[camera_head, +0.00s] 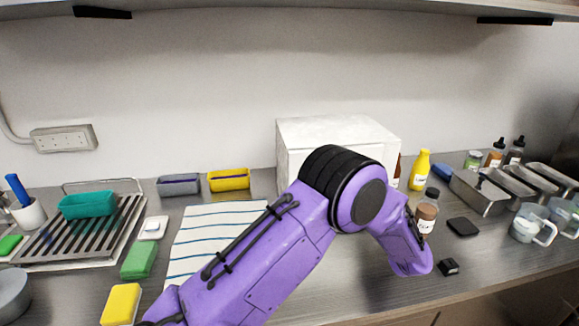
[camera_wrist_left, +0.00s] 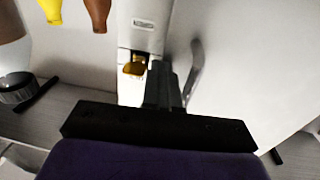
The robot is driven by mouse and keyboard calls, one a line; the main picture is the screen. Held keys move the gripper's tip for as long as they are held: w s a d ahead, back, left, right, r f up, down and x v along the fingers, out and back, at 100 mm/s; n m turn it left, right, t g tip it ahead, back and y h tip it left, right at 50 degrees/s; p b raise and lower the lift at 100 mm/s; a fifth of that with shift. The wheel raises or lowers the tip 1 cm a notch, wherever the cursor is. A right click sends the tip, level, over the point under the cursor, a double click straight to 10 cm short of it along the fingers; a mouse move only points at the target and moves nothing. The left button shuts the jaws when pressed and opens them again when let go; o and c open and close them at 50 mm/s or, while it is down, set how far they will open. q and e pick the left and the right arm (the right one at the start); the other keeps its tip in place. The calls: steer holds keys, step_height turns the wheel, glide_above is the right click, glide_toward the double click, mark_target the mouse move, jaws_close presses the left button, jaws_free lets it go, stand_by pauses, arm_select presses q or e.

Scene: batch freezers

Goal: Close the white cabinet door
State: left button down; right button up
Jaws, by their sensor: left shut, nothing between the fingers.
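The white cabinet (camera_head: 335,127) is a box standing on the counter against the wall in the head view. My purple left arm covers most of its front, so I cannot tell there how far its door stands open. The wrist view shows white cabinet panels close up, with a grey bar handle (camera_wrist_left: 195,72) on the right-hand panel (camera_wrist_left: 235,75). My left gripper (camera_wrist_left: 166,80) is shut and empty, at the panels just left of the handle; contact is unclear. My right gripper is not in view.
A yellow bottle (camera_head: 419,170) and a brown-capped jar (camera_head: 427,212) stand right of the cabinet, close to my arm. Metal pans (camera_head: 480,193) and clear jugs (camera_head: 530,224) fill the right. A striped towel (camera_head: 205,235) and a drying rack (camera_head: 80,240) lie left.

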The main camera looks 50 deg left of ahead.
arm_select(q)
steer(key=shift+w+a+r, duration=0.1)
steer(key=shift+a+r, duration=0.1)
steer(key=shift+r, duration=0.1)
